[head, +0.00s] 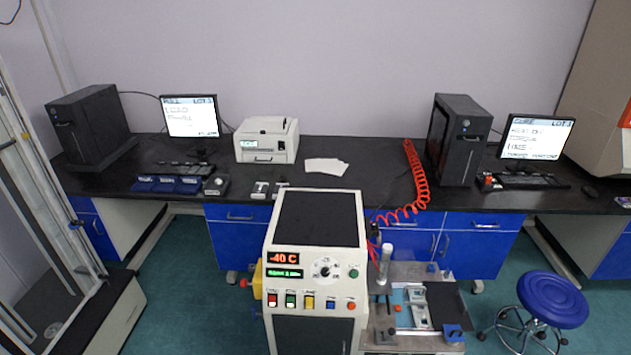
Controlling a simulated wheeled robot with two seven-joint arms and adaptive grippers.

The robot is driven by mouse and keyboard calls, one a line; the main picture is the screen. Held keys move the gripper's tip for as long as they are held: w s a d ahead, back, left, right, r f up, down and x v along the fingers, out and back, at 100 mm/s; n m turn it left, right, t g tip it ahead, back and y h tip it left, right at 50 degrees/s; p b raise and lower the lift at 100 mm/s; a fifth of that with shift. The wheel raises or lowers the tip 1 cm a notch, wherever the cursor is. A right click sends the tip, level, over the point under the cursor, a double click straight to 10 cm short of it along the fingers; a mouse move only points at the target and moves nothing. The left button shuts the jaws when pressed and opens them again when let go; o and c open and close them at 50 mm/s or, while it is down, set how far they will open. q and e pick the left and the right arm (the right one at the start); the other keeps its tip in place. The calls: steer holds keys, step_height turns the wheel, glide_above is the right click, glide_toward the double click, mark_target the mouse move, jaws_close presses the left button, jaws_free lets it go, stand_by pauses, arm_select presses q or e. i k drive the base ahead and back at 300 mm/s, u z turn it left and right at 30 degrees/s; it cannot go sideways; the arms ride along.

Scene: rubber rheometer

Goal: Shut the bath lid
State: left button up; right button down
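A cream machine (312,240) with a black top panel stands in front at the middle. Its red display (284,258) reads "-40 C", with a green display below it. A metal bath deck (405,345) adjoins its right side. A light blue opening (404,316) with small fixtures shows in the deck. A dark flat panel (447,303) lies beside the opening on the right and looks like the bath lid standing open; its exact tilt is hard to tell. A pale upright cylinder (386,258) rises at the deck's back left. Neither of my grippers is in view.
A black bench (375,165) spans the back, with computers, monitors, a white printer (266,140) and a coiled red hose (416,176). A blue stool (552,298) stands at right, and a glass-sided frame (40,215) at left.

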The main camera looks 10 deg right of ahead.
mark_target(446, 302)
steer(key=z, duration=2.3)
steer(key=i, duration=1.85)
steer(key=u, duration=1.7)
